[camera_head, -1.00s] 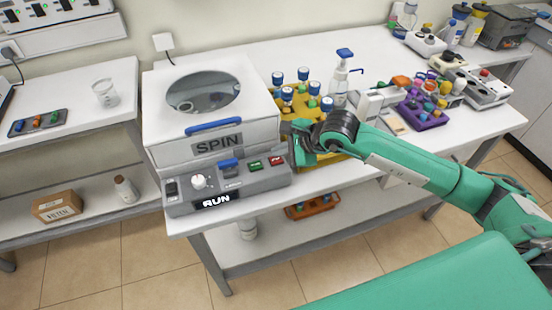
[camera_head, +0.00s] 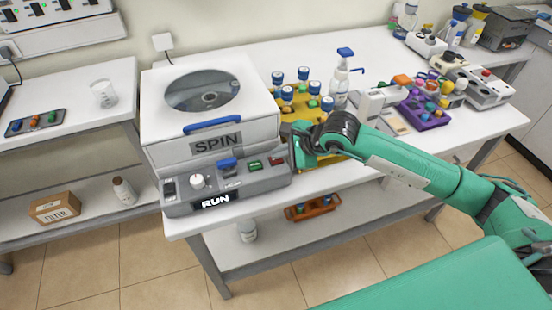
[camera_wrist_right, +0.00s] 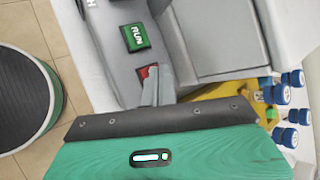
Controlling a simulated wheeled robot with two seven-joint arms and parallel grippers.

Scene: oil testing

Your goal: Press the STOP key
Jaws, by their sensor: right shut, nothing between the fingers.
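The spin machine (camera_head: 212,118) is a white box with a round window in its lid, a blue handle and the word SPIN. Its grey front panel has a green RUN key (camera_head: 255,165) and, to the right, a red key (camera_head: 277,161), whose lettering I cannot read. The panel display (camera_head: 216,201) reads RUN. In the right wrist view the red key (camera_wrist_right: 146,72) is partly hidden by the tip of my right gripper (camera_wrist_right: 153,84). The gripper is shut and empty, close over the key; I cannot tell whether it touches. My left gripper is not in view.
A yellow rack (camera_head: 326,112) with several blue-capped bottles stands right of the machine, close behind my right gripper.

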